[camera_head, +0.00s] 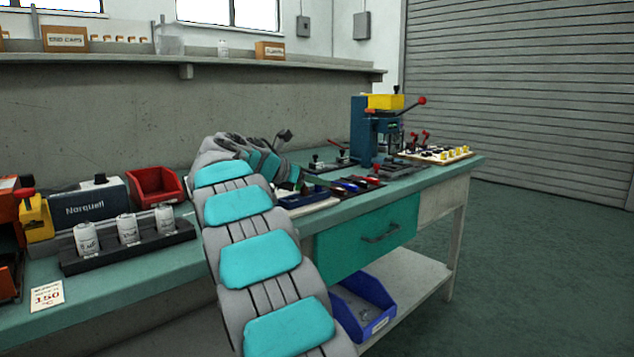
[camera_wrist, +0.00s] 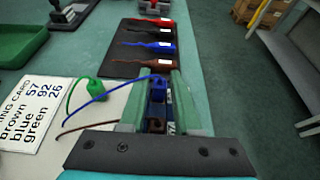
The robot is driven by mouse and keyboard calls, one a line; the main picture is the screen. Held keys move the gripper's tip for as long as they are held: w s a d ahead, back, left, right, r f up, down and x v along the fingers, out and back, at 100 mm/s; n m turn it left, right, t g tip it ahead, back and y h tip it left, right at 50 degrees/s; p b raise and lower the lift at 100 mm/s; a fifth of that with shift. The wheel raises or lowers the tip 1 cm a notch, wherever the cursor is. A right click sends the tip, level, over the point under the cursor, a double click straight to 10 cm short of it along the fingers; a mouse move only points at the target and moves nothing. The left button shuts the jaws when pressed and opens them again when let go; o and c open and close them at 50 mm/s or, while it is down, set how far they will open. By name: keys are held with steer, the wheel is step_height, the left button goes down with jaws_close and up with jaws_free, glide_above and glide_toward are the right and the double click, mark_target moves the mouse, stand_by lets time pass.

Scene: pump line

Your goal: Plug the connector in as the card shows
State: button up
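A green connector (camera_wrist: 96,87) with a green wire sits on the pale board, apart from my gripper. The green fingers of my gripper (camera_wrist: 159,84) stand either side of a blue connector (camera_wrist: 157,90) with a blue wire. A brown connector (camera_wrist: 155,125) with a brown wire shows nearer the palm, between the fingers. I cannot tell whether the fingers touch the blue one. Most of the part below is hidden.
Red, blue and black tools lie on a dark mat (camera_wrist: 118,65) beyond the fingers. A green tray (camera_wrist: 20,35) is at far left. In the head view a press (camera_head: 372,130) stands at the back right, and a rack of white cans (camera_head: 75,262) at left.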

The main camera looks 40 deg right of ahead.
steer(key=shift+r, duration=0.25)
steer(key=shift+r+p, duration=0.35)
steer(key=shift+p, duration=0.35)
steer(key=shift+r+p, duration=1.65)
steer(key=shift+p, duration=0.8)
steer(key=o, duration=0.6)
steer(key=shift+c, duration=0.2)
steer(key=shift+r+p, duration=0.35)
steer(key=shift+r, duration=1.15)
